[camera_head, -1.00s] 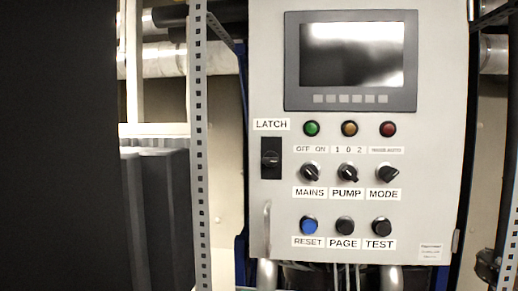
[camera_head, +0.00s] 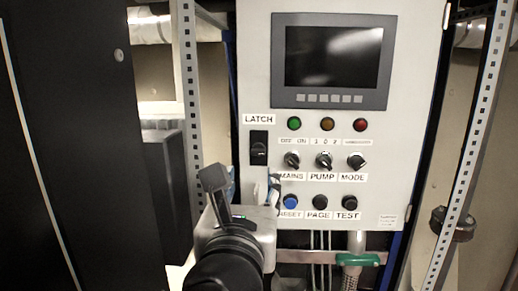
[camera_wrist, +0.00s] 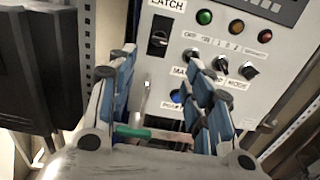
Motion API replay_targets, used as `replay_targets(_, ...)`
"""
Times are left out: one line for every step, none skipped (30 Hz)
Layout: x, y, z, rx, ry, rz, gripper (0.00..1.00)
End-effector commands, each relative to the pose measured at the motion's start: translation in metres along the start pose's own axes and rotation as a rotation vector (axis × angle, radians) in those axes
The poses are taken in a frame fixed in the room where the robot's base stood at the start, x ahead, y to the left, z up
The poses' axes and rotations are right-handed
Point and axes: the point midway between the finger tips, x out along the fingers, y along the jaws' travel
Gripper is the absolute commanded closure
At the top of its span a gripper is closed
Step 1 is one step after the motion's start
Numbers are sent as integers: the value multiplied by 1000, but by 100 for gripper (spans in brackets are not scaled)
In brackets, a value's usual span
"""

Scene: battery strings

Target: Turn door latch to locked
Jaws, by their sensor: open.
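The door latch (camera_head: 259,148) is a small dark knob on a black upright plate under the LATCH label (camera_head: 258,119), at the left side of the grey control panel. In the wrist view the latch (camera_wrist: 159,36) is at the top, with a pale bar across the knob; I cannot tell its exact setting. My gripper (camera_head: 244,185) is below the latch and nearer the camera, apart from it. In the wrist view my gripper (camera_wrist: 161,60) is open, with blue-sided fingers and nothing between them. The latch shows beyond the gap between the fingertips.
The panel (camera_head: 390,205) carries a screen (camera_head: 333,55), lamps, the MAINS, PUMP and MODE knobs and a blue RESET button (camera_head: 291,202). A pale handle (camera_wrist: 147,95) is below the latch. A perforated post (camera_head: 188,90) stands to the left; a green-handled valve (camera_head: 358,260) is below.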

Motion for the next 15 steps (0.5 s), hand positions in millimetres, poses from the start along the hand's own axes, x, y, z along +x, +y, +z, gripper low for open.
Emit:
replay_targets(9,-2,-1,-4,2,-7,53)
replay_targets(15,-2,-1,-4,3,-7,53)
replay_targets(23,-3,-1,-6,4,-8,53)
replay_targets(30,-2,-1,-6,2,-7,53)
replay_targets(36,-2,-1,-5,3,-8,53)
replay_targets(46,-3,-1,-6,4,-8,53)
replay_targets(52,-2,-1,-6,4,-7,53)
replay_targets(59,-2,-1,-7,3,-7,53)
replay_targets(68,-2,-1,-7,3,-6,53)
replay_targets(74,-2,-1,-7,3,-6,53)
replay_targets(81,-2,-1,-7,4,-6,53)
replay_targets(90,-2,0,-7,3,-5,53)
replay_targets(96,-2,-1,-7,3,-5,53)
replay_targets(102,-2,-1,-7,4,-4,53)
replay_targets(111,-2,-1,-7,4,-4,53)
